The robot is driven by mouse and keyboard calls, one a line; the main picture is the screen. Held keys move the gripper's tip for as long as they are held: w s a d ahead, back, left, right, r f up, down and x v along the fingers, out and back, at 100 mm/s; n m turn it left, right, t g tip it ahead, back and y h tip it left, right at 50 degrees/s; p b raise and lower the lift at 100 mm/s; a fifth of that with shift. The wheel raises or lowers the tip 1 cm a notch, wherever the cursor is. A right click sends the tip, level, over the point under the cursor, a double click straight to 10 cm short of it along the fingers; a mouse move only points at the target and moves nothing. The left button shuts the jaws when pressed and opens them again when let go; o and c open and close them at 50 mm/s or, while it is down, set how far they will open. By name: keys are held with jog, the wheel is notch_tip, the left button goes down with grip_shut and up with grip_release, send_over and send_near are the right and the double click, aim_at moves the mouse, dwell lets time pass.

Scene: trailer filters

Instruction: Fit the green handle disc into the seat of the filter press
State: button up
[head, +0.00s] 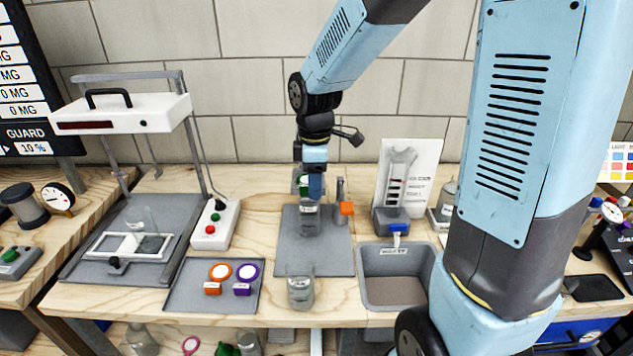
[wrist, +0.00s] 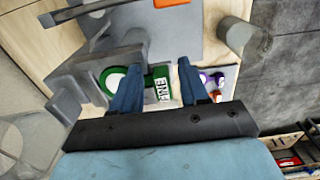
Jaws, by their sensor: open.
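The green handle disc (wrist: 113,79) has a white centre and a labelled green handle block (wrist: 158,84). In the wrist view the handle lies between the two blue fingers of my open gripper (wrist: 157,86); contact cannot be told. In the head view a bit of green shows beside my gripper (head: 316,194), which points down over the grey mat. What looks like the filter press, with grey parts and an orange knob (head: 346,208), stands on that mat. Its seat is hidden or unclear, so I cannot tell whether the disc sits in it.
A grey tray (head: 190,298) at front left holds an orange disc (head: 220,272) and a purple disc (head: 247,272). A glass jar (head: 300,289) stands at the mat's front edge. A grey bin (head: 397,291) lies to the right, and a white-topped frame (head: 122,112) stands left.

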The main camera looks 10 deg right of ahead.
jog(key=shift+r, duration=0.1)
notch_tip(320, 180, up, 12)
jog(key=s+d+r+m+t, duration=0.1)
jog(key=s+d+m+t, duration=0.1)
jog(key=s+d+m, duration=0.4)
jog(key=s+d+r+m+t, duration=0.2)
jog(key=s+d+m, duration=0.3)
jog(key=s+m, duration=0.4)
jog(key=shift+s+d+r+m+t, duration=0.3)
jog(key=shift+s+d+m+t, duration=0.1)
jog(key=shift+s+t, duration=0.45)
dwell(0.5)
